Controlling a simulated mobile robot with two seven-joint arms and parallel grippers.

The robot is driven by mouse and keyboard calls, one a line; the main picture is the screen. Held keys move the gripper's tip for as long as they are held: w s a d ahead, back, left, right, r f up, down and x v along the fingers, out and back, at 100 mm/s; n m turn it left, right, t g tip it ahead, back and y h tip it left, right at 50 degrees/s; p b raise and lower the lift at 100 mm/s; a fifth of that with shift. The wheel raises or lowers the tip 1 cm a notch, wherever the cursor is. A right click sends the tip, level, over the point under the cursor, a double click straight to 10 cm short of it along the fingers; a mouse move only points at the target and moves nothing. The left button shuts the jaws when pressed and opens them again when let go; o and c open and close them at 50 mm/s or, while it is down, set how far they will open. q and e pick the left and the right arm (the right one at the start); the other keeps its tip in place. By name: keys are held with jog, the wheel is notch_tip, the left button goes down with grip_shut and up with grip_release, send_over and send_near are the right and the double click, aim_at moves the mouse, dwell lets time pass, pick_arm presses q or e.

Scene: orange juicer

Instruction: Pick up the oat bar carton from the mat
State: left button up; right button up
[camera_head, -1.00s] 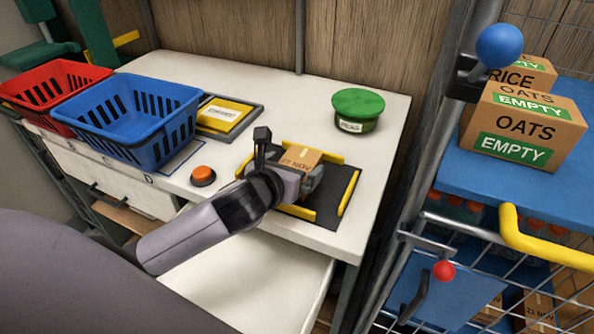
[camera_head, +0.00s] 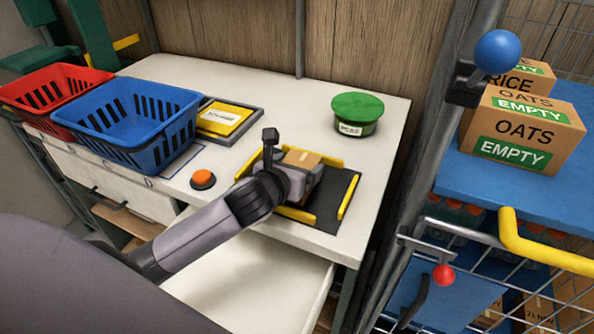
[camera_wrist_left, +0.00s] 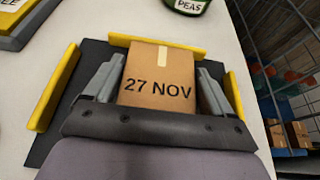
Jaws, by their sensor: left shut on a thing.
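A small brown carton (camera_head: 303,158) is between the fingers of my left gripper (camera_head: 298,178), above or on the dark mat (camera_head: 325,200) with yellow edge strips. In the left wrist view the carton (camera_wrist_left: 160,78) carries the date "27 NOV" and a pale tape strip. Both fingers of the left gripper (camera_wrist_left: 157,92) lie along its sides, shut on it. The gripper and forearm hide part of the mat and the carton's lower part. I cannot tell whether the carton still touches the mat. My right gripper is not in view.
An orange button (camera_head: 203,179), a blue basket (camera_head: 135,125), a red basket (camera_head: 50,90) and a yellow item (camera_head: 222,116) in a grey tray are left. A blue-shelved cart with OATS boxes (camera_head: 527,130) stands right.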

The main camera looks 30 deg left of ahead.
pick_arm(q)
notch_tip(320, 180, up, 20)
dwell(0.7)
